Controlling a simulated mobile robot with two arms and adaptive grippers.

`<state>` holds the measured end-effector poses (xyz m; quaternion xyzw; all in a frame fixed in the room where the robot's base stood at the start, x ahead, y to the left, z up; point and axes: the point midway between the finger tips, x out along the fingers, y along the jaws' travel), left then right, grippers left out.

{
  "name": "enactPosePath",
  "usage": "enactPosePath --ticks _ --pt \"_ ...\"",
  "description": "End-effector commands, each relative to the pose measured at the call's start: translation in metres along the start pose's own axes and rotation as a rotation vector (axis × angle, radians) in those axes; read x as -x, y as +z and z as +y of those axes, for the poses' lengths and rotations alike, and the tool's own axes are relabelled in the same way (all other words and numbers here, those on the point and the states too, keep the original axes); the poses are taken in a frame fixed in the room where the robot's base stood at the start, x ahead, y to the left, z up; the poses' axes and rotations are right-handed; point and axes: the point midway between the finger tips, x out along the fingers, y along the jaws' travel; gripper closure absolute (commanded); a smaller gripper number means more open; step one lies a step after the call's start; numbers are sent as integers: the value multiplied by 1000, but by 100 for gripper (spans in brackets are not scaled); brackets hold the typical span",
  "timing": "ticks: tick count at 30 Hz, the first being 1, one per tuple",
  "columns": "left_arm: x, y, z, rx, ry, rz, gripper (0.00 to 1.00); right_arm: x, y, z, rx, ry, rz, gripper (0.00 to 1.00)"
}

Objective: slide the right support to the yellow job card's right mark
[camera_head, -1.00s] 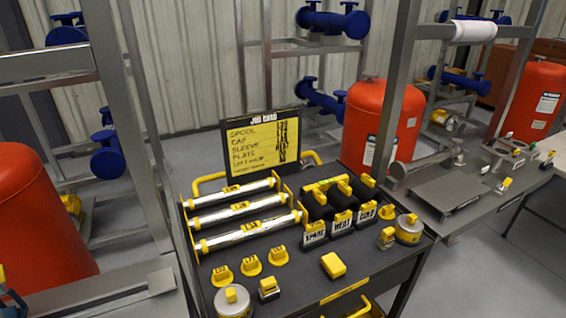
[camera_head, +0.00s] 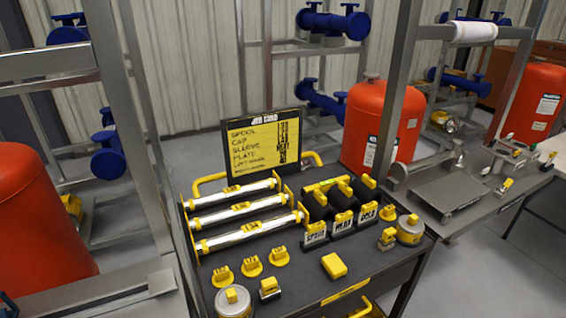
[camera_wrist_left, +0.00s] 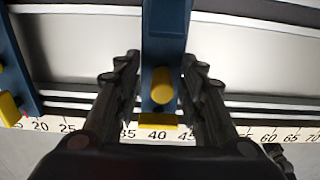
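In the left wrist view, a blue upright support (camera_wrist_left: 165,30) with a yellow knob (camera_wrist_left: 162,86) and a yellow pointer (camera_wrist_left: 159,120) stands near the 40 on a numbered scale (camera_wrist_left: 230,136). My left gripper (camera_wrist_left: 161,75) has its fingers on either side of this support, apart, with the knob between them. I see no clear contact. A second blue support (camera_wrist_left: 16,60) stands at the left, near the low numbers. My right gripper is not in view.
A dark cart (camera_head: 300,280) holds silver bars (camera_head: 240,210), black labelled blocks (camera_head: 343,222) and yellow-topped pieces. Red tanks (camera_head: 30,215) stand at left and behind. A grey bench (camera_head: 450,205) is at right. A metal rail (camera_wrist_left: 240,60) runs behind the scale.

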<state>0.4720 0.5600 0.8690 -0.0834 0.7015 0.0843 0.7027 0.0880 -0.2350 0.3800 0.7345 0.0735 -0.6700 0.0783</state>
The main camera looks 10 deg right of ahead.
Motion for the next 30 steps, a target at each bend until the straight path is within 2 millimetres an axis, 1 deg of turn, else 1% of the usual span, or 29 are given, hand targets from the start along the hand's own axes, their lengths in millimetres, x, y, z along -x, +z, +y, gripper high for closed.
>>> enactPosePath --ticks 4,8,30 --pt "0 0 -1 -1 -1 1 63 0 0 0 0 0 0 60" --pt "6 0 -1 -2 -1 1 63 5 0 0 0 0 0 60" --pt "65 0 -1 -2 -2 1 63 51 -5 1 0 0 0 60"
